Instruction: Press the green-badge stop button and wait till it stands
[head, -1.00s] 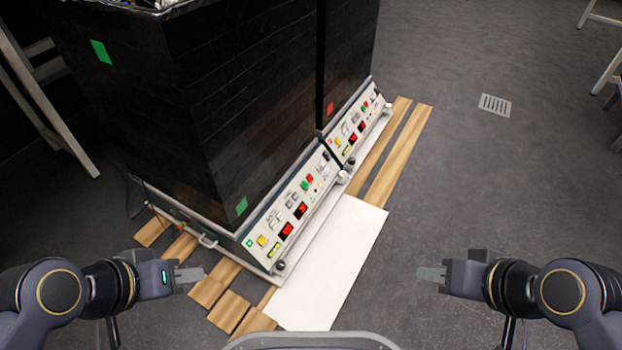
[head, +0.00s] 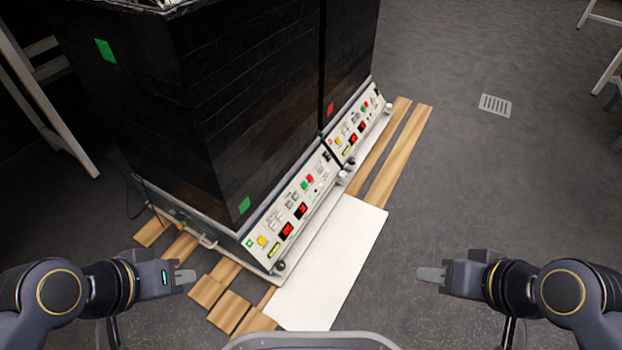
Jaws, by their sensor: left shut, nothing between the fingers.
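The near black shaker (head: 205,120) carries green badges (head: 244,205) on its dark walls. Its sloped white control panel (head: 268,228) has a small green badge at the near end, a yellow button (head: 262,241), red displays (head: 287,230), and a green button (head: 304,185) beside a red button (head: 310,179). The labels are too small to read. My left gripper (head: 186,277) is shut and empty, left of the panel's near end and apart from it. My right gripper (head: 431,275) is over the floor right of the white sheet, touching nothing; its finger gap cannot be made out.
A second black shaker with a red badge (head: 330,109) and its own panel (head: 357,130) adjoins behind. A white sheet (head: 330,265) and wooden planks (head: 400,155) lie on the floor along the front.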

